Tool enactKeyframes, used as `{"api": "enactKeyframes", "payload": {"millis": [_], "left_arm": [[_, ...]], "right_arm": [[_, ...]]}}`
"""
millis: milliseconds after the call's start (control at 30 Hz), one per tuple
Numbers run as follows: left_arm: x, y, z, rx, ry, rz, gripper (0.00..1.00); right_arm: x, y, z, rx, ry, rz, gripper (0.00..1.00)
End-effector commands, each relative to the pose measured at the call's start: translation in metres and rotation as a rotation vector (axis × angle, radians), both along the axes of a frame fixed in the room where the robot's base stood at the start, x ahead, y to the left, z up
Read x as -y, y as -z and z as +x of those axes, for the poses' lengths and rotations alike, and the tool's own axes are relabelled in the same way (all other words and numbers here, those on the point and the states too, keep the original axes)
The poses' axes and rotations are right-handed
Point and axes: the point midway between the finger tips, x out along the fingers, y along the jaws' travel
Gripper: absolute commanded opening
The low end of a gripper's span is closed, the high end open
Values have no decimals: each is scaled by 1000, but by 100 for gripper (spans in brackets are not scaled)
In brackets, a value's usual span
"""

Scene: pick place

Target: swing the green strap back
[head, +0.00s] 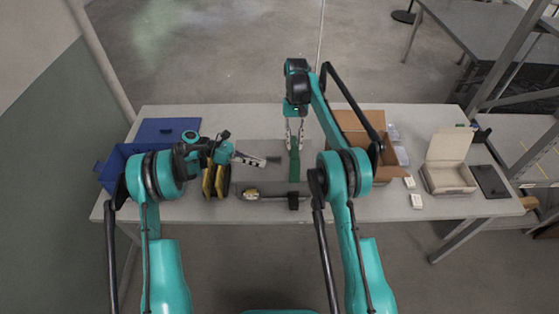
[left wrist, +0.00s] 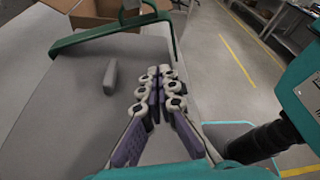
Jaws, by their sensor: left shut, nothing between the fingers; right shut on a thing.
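The green strap (head: 295,165) stands over a grey flat tray (head: 272,177) in the middle of the table. My right gripper (head: 294,138) reaches down from the far side and is shut on the strap's upper part. In the left wrist view, the strap (left wrist: 112,33) shows as a bent green band across the upper left. My left gripper (head: 264,161) is shut and empty, a little left of the strap. Its closed fingers (left wrist: 158,78) also show in the left wrist view, apart from the strap. The right gripper's hold is small in the head view.
A blue bin (head: 112,172) and yellow-and-black items (head: 209,181) are at left. An open cardboard box (head: 391,172) is right of the strap, then a white open box (head: 449,180) and a black panel (head: 490,181).

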Motion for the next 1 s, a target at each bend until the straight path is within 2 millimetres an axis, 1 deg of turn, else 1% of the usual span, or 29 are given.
{"api": "enactKeyframes", "payload": {"millis": [167, 500, 567, 600, 700, 833, 1000], "left_arm": [[19, 7, -3, -4, 3, -2, 0], [87, 29, -11, -2, 3, -1, 0], [97, 32, -13, -3, 4, -2, 0], [94, 22, -8, -2, 0, -2, 0], [94, 9, -3, -2, 0, -1, 0], [93, -2, 1, -2, 0, -1, 0], [93, -6, 3, -2, 0, -1, 0]], "right_arm": [[0, 0, 0, 2, 0, 0, 0], [0, 0, 0, 2, 0, 0, 0], [0, 0, 0, 1, 0, 0, 0], [0, 0, 0, 1, 0, 0, 0], [0, 0, 0, 1, 0, 0, 0], [0, 0, 0, 1, 0, 0, 0], [0, 0, 0, 1, 0, 0, 0]]}}
